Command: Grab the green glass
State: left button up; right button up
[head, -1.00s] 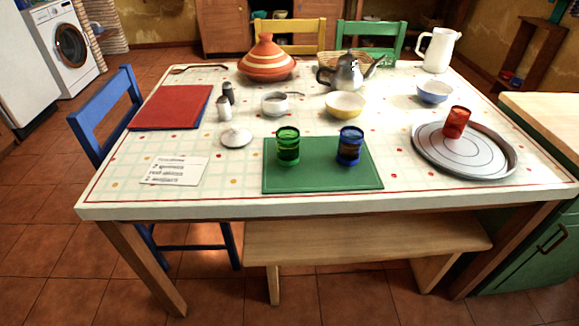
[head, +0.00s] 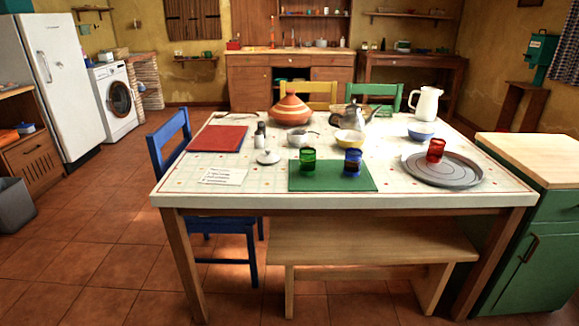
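The green glass (head: 308,160) stands upright on the left part of a green mat (head: 333,180) near the front edge of the table (head: 230,193). A blue glass (head: 353,162) stands on the same mat to its right, a small gap apart. A red glass (head: 436,150) stands on a round grey tray (head: 466,175) at the table's right side. Neither of my grippers shows in the head view.
A wooden bench (head: 370,243) stands under the table's front side, and a blue chair (head: 170,145) is at its left. A green cabinet (head: 545,245) stands close on the right. A tagine (head: 291,110), kettle (head: 357,117), and white pitcher (head: 426,103) stand farther back. Floor is open at left.

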aim_at(307, 161)
jog(key=u, duration=0.8)
jog(key=i, duration=0.65)
jog(key=u, duration=0.55)
jog(key=i, duration=0.85)
jog(key=z, duration=0.4)
